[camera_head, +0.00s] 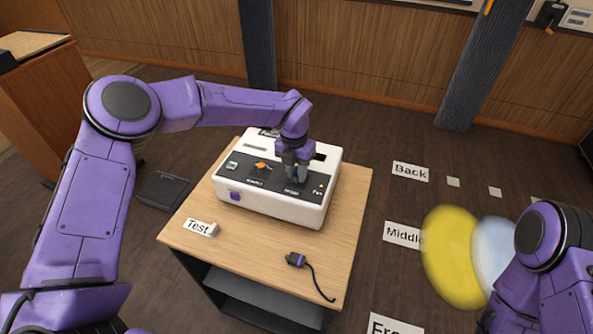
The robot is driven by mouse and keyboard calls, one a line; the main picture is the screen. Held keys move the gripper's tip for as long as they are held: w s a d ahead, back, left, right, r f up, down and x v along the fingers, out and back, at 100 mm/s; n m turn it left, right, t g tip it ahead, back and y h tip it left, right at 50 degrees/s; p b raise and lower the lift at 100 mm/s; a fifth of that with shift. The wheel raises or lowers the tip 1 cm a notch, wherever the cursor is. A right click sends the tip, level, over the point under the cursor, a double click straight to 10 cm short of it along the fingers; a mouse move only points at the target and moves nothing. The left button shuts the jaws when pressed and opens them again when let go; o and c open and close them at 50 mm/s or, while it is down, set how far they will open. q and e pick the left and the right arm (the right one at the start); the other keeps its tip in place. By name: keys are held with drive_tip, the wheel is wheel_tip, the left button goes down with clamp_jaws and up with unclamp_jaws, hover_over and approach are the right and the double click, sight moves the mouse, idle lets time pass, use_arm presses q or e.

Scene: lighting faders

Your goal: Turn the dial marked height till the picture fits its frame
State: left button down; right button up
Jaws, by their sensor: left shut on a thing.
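A white box (265,206) with a dark top panel stands on the small wooden table. My left gripper (295,178) reaches down to the right part of the panel and is shut on a dial there. The gripper hides most of that dial, and the small label in front of it is too small to read surely. Another dial with an orange pointer (262,166) sits to the left on the panel, apart from the gripper. No framed picture can be made out. My right arm shows at the lower right; its gripper is out of view.
The wooden table (245,262) also bears a "Test" card (197,227) and a purple plug with a black cable (297,260). On the floor lie "Back" (410,171) and "Middle" (401,235) labels, with a blurred yellow patch (450,255) and a pale one (490,245).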

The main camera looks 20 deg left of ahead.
use_arm(q)
drive_tip(key=c, duration=1.2)
unclamp_jaws()
drive_tip(key=o, duration=0.3)
drive_tip(key=shift+w, duration=0.1)
drive_tip(key=shift+w+f, duration=0.1)
wheel_tip(320, 180, up, 10)
drive_tip(key=b, duration=0.2)
drive_tip(key=shift+a+r+b, duration=0.25)
drive_tip(key=shift+a+b, duration=0.05)
drive_tip(key=shift+b, duration=0.1)
